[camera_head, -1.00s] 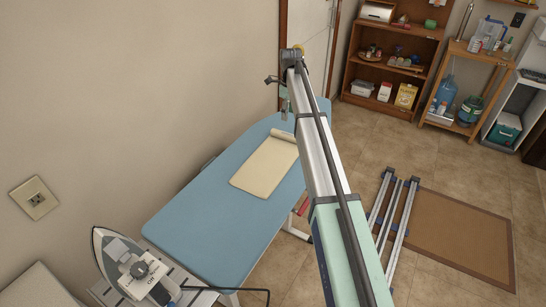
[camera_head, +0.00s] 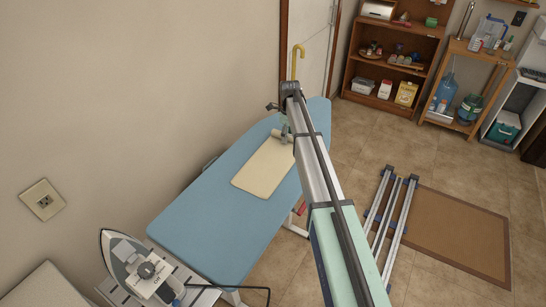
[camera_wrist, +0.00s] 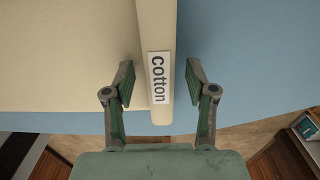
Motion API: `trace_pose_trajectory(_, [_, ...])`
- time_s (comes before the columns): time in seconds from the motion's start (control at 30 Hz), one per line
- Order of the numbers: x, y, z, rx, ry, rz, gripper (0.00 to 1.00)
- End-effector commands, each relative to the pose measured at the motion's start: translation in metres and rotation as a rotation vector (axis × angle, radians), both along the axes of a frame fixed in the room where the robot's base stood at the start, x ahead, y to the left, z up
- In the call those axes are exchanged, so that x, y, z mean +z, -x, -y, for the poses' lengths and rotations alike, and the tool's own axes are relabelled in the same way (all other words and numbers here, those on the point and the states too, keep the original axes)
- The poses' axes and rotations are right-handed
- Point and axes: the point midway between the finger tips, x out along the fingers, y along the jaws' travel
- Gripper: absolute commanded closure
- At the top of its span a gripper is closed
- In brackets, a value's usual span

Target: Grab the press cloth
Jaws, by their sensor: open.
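The cream press cloth (camera_head: 262,172) lies on the blue ironing board (camera_head: 195,215), with a rolled edge at its far end. In the wrist view, the flat cloth (camera_wrist: 65,55) spreads to the left, and its roll, with a white "cotton" label (camera_wrist: 157,78), runs down the middle. My gripper (camera_wrist: 160,70) is open, with one finger on each side of the roll in that view. Gaps show between the fingers and the roll. In the head view, my gripper (camera_head: 285,129) is over the rolled end, partly hidden by my arm.
An iron (camera_head: 140,268) rests on the rack at the board's near end. The wall runs along the board's left side. A yellow-handled cane or umbrella (camera_head: 297,60) stands by the door. Shelves (camera_head: 395,55) and a brown mat (camera_head: 460,235) are to the right.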

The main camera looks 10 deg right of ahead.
Motion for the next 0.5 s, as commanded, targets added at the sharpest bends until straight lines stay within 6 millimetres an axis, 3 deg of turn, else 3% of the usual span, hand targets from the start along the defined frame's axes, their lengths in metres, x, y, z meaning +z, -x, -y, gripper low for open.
trace_pose_trajectory(0.23, [-0.0046, 0.0001, 0.0, 0.0, 0.0, 0.0, 0.44])
trace_pose_trajectory(0.27, [-0.0045, 0.0001, 0.0, 0.0, 0.0, 0.0, 0.47])
trace_pose_trajectory(0.4, [-0.0044, 0.0001, 0.0002, 0.0, 0.0, 0.0, 0.97])
trace_pose_trajectory(0.5, [-0.0045, 0.0001, 0.0002, 0.0, 0.0, 0.0, 1.0])
